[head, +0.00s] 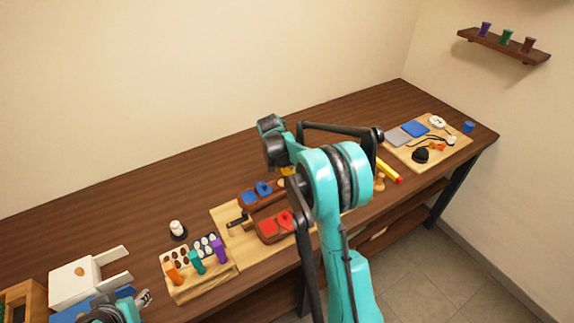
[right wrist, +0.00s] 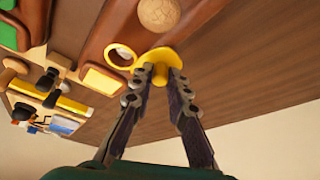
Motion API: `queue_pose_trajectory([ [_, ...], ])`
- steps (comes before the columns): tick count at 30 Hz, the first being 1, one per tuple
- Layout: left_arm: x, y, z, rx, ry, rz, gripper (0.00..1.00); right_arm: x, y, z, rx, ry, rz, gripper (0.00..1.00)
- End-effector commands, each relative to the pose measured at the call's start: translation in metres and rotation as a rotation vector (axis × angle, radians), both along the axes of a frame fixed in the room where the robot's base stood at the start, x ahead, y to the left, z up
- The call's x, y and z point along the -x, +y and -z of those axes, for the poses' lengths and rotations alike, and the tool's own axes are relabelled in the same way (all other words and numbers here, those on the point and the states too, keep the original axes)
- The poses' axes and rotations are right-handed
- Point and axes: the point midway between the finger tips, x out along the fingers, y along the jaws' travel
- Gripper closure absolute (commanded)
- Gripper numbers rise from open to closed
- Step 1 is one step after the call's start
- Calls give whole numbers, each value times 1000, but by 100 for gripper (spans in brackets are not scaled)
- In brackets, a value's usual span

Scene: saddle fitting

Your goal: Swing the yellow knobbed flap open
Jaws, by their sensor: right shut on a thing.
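The yellow knobbed flap (right wrist: 177,57) is near the top centre of the right wrist view, at the edge of a brown wooden block (right wrist: 117,27). My right gripper (right wrist: 160,75) is shut on its knob, one finger on each side. A yellow-rimmed round opening (right wrist: 109,56) shows just left of the flap. In the head view only a small yellow patch (head: 287,171) shows beside my right arm, which hides the rest and the right fingertips. My left gripper (head: 143,298) is at the lower left, away from the flap; its jaw opening is unclear.
Brown blocks with blue flaps (head: 264,187) and red flaps (head: 268,227) stand close by on a light board (head: 226,217). A pegged block (head: 205,287) is left of them. Another board (head: 402,154) with small parts lies at the right. The table's back strip is clear.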

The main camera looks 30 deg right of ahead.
Motion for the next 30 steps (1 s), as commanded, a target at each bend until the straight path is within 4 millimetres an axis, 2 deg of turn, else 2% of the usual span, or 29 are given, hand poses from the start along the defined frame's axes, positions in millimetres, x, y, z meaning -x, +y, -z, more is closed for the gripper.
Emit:
queue_pose_trajectory([
  [12,0,0,0,0,0,0,62,-1,0,0,0,-1,5,100],
  [13,0,0,0,0,0,0,62,-1,0,0,0,-1,5,77],
  [15,0,0,0,0,0,0,62,-1,0,0,0,-1,4,64],
  [25,0,0,0,0,0,0,62,0,1,-2,0,-1,4,64],
  [30,0,0,0,0,0,0,62,5,9,-23,0,0,2,64],
])
